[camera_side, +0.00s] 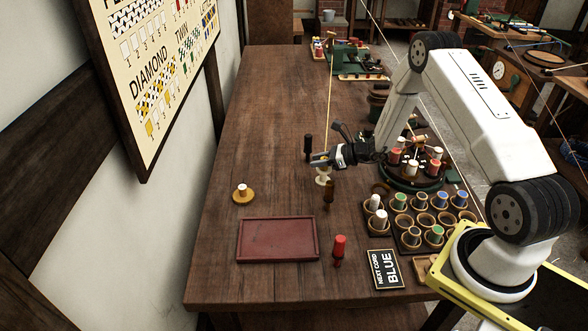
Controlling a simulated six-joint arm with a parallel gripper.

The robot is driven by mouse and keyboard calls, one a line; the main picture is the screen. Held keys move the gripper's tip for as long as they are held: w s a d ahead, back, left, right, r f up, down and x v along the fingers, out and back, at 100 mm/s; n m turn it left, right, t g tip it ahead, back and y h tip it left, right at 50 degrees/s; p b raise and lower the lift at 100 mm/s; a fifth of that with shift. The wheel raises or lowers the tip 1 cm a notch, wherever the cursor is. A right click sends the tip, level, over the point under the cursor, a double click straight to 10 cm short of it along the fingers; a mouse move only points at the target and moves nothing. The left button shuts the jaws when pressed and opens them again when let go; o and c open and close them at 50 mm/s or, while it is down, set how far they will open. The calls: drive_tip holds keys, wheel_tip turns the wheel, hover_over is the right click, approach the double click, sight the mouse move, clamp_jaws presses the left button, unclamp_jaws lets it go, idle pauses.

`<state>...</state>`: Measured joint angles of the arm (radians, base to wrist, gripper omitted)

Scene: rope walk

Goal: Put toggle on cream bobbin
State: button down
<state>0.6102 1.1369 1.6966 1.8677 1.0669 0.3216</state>
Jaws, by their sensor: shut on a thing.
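My gripper (319,159) is above the middle of the wooden table, its jaws pointing left. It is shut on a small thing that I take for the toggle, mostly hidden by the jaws. A thin yellow cord (329,100) runs up from beside the jaws. A cream piece, which looks like the cream bobbin (322,178), stands directly under the jaws; I cannot tell whether the held thing touches it. A black bobbin (308,147) stands behind, a brown one (328,194) in front, and a red one (339,249) nearer the front edge.
A red tray (277,258) lies empty at front left. A cork disc (243,198) carries a small white-topped piece. A "NEXT CORD BLUE" sign (384,269) and cups of coloured spools (424,220) stand at right. A round spool stand (417,183) is behind them. The table's left side is mostly clear.

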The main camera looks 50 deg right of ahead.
drive_tip(key=shift+c, duration=2)
unclamp_jaws()
drive_tip(key=shift+r, duration=0.15)
drive_tip(key=shift+s+d+r, duration=0.1)
drive_tip(key=shift+s+d, duration=0.05)
drive_tip(key=shift+s, duration=0.05)
drive_tip(key=v, duration=1.1)
drive_tip(key=shift+s+d, duration=0.15)
drive_tip(key=shift+s, duration=0.1)
